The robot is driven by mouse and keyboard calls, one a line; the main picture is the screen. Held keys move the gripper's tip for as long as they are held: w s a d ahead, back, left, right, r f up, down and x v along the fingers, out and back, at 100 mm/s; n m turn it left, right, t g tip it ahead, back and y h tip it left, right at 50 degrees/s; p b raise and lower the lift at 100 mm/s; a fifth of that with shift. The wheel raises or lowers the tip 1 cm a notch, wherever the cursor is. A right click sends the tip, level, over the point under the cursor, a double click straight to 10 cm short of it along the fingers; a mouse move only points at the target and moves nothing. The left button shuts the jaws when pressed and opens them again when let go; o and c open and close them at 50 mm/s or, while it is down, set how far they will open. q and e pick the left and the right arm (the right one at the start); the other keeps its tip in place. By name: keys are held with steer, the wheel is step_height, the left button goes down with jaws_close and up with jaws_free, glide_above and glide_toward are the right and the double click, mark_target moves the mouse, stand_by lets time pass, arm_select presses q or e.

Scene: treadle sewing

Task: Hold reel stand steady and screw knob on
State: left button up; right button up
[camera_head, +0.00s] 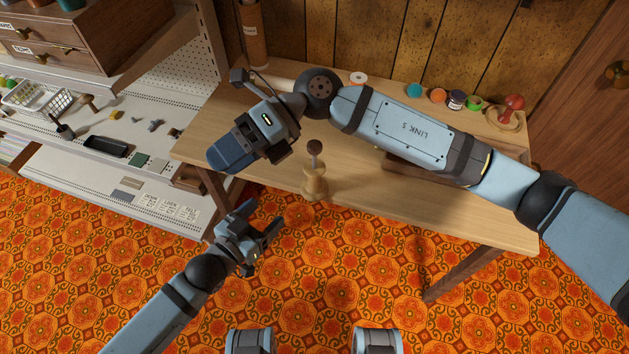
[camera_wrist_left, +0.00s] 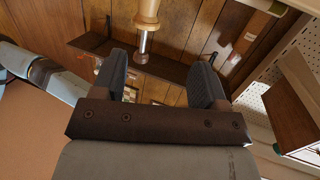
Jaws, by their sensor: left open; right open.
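The wooden reel stand (camera_head: 314,184) stands upright at the table's front edge. A thin metal spindle rises from it, with a dark round brown knob (camera_head: 314,146) at its top. My left gripper (camera_head: 268,237) is open and empty, low and to the left of the stand, apart from it. The left wrist view shows the stand (camera_wrist_left: 147,14) upside down beyond the open fingers; the knob is hard to make out there. My right gripper (camera_head: 240,150) is open above the table's left end, left of the knob, with nothing visible in it. Its fingertips are partly hidden by its own body.
The wooden table (camera_head: 400,212) carries several coloured spools (camera_head: 438,95) and a red mushroom-shaped piece (camera_head: 513,103) at the back right. My right arm spans above the tabletop. A grey pegboard shelf (camera_head: 110,177) with small tools stands at left. Patterned floor lies in front.

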mark_target(310, 182)
steer(key=w+d+f+n+t+h+b, duration=0.1)
steer(key=w+d+t+h, duration=0.1)
steer(key=w+d+h, duration=0.2)
steer(key=w+d+f+t+h+b, duration=0.2)
steer(key=w+d+t+h, duration=0.1)
steer(key=w+d+h, duration=0.1)
steer(key=w+d+f+n+t+h+b, duration=0.1)
steer(key=w+d+f+t+h+b, duration=0.1)
steer(key=w+d+h, duration=0.2)
steer(key=shift+w+d+f+n+t, duration=0.15)
steer(key=shift+w+t, duration=0.05)
steer(key=shift+w, duration=0.3)
steer(key=shift+w+d+f+n+t, duration=0.1)
steer(key=shift+w+d+n+t, duration=0.1)
steer(key=shift+w, duration=0.25)
arm_select(q)
steer(key=f+h, duration=0.1)
steer(key=w+d+f+m+h, duration=0.1)
steer(key=w+f+m, duration=0.1)
steer(key=shift+d+h, duration=0.25)
steer(key=shift+h, duration=0.15)
steer(key=x, duration=1.3)
steer(key=shift+w+d+f, duration=0.15)
steer(key=shift+w+d, duration=0.05)
steer(key=shift+d, duration=0.15)
arm_select(e)
steer(key=shift+a, duration=0.1)
arm_select(q)
jaws_close()
